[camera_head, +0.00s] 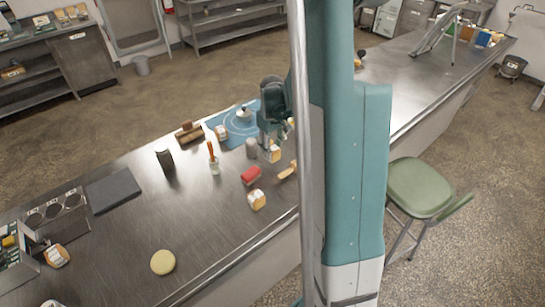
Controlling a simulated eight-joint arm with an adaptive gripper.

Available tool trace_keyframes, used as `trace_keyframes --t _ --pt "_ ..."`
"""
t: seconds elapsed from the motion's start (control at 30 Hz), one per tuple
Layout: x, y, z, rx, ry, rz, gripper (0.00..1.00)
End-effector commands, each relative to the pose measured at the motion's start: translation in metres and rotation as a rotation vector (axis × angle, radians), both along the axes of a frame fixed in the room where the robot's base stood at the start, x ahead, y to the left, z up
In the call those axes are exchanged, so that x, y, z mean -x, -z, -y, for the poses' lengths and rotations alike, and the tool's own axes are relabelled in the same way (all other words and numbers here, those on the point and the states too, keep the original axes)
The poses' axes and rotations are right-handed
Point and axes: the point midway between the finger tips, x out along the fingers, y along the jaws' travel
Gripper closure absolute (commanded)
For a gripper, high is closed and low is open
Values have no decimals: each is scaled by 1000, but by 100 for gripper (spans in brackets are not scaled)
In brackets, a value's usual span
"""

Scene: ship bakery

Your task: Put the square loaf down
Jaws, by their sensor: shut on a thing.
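My gripper (271,143) points down over the far part of the steel counter (150,225), left of my column. It is shut on a small orange-and-white block (273,155), which I take to be the square loaf. The block shows just below the fingers. I cannot tell whether it touches the counter or hangs slightly above it. The fingers are small and partly hidden in this view.
Near the gripper are a red block (251,175), an orange-and-white block (256,200), a grey cylinder (252,149), a jar with a brush (213,160) and a blue mat (220,117). A round yellow disc (163,262) lies nearer. Much of the counter's middle is bare.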

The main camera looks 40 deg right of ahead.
Motion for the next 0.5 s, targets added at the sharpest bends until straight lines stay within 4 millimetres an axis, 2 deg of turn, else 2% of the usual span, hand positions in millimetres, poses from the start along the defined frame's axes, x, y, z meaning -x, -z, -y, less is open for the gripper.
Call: trace_keyframes --t 0.27,0.5 --pt "0 5 0 0 0 0 79" --pt "0 27 0 0 0 0 79"
